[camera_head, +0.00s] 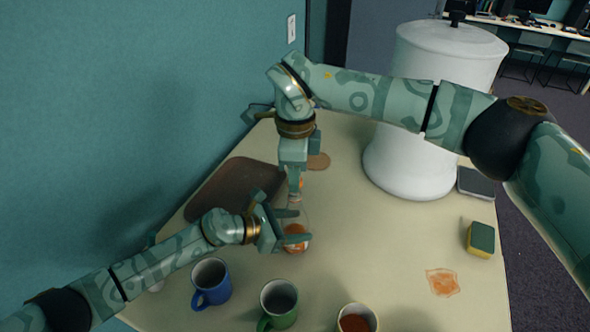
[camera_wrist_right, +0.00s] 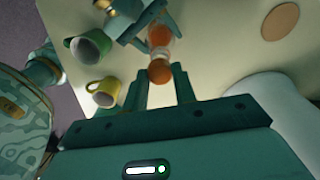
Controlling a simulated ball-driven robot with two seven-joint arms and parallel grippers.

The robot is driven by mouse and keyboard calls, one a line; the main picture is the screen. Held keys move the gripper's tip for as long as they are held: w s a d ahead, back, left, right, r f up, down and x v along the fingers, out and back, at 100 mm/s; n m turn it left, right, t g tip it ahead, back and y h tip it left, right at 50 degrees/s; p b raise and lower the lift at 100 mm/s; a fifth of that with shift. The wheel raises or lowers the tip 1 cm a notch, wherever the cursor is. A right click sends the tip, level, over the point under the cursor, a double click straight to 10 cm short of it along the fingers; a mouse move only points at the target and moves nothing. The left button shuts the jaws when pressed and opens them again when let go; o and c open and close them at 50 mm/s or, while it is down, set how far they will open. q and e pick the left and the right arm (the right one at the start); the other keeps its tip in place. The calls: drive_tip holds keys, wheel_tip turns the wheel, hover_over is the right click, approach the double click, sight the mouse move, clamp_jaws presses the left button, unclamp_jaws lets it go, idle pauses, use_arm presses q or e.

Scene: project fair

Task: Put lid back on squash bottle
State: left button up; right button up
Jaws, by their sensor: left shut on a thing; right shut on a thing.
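The clear squash bottle (camera_head: 296,238) stands upright on the table with orange squash low inside. My left gripper (camera_head: 293,226) is shut around its body. The orange lid (camera_head: 300,183) is between the fingers of my right gripper (camera_head: 296,193), which points down over the bottle's neck. In the right wrist view the lid (camera_wrist_right: 159,71) sits between my right fingertips (camera_wrist_right: 159,80), in line with the bottle (camera_wrist_right: 160,40). My left gripper (camera_wrist_right: 150,18) shows beside the bottle there. Whether the lid touches the neck cannot be told.
A blue mug (camera_head: 211,284), a green mug (camera_head: 279,305) and a yellow mug (camera_wrist_right: 103,92) stand near the front. A brown tray (camera_head: 222,192) lies behind left, a coaster (camera_head: 318,162) behind. A white urn (camera_head: 420,150), a sponge (camera_head: 481,237) and an orange spill (camera_head: 443,283) are right.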

drive_tip(key=shift+f, duration=0.1)
drive_tip(key=shift+f, duration=0.8)
drive_tip(key=shift+f, duration=0.55)
